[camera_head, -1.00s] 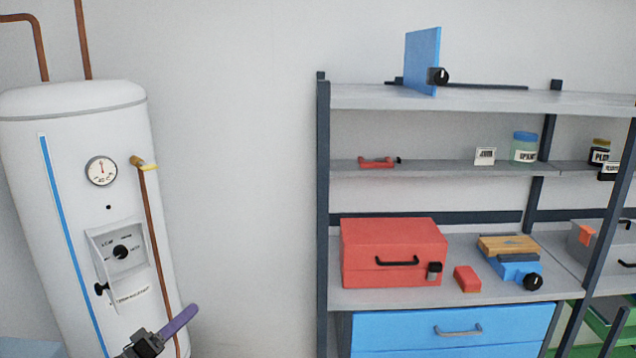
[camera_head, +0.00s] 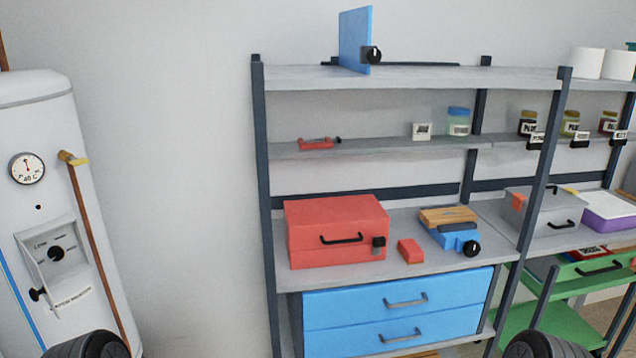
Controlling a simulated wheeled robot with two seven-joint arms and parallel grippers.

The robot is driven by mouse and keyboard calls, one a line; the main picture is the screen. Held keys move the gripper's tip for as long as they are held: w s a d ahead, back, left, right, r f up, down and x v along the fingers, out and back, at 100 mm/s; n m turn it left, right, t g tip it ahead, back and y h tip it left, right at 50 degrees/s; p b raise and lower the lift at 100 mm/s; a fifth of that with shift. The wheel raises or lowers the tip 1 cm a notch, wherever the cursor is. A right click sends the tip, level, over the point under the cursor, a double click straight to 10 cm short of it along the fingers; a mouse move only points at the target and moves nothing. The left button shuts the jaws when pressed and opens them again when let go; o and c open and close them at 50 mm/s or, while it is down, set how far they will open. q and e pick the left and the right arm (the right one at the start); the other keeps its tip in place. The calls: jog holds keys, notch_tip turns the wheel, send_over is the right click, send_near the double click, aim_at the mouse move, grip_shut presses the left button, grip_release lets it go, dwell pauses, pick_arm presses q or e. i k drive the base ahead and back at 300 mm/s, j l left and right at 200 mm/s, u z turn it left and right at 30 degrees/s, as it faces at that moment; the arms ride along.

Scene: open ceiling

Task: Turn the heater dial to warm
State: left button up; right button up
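The white heater tank (camera_head: 30,120) stands at the left edge, partly cut off by the picture. Its control panel (camera_head: 35,270) is a light grey box with a black round dial (camera_head: 56,253) in the middle. Small labels surround the dial; "LOW" seems to be at its upper left, the others are too small to read surely. The dial's setting cannot be told. A second black knob (camera_head: 38,294) sticks out at the panel's lower left. Neither gripper shows; only dark rounded parts, apparently of my arms, rise at the bottom edge, apart from the dial.
A shelf rack with a red toolbox (camera_head: 337,230) and blue drawers (camera_head: 395,310) stands to the right. Bare wall (camera_head: 180,180) lies between tank and rack.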

aim_at(54, 252)
jog(key=k+u, duration=0.1)
jog(key=u, duration=0.35)
jog(key=k+j+u, duration=0.1)
jog(key=u, duration=0.35)
jog(key=k+j+u, duration=0.1)
jog(key=u, duration=0.35)
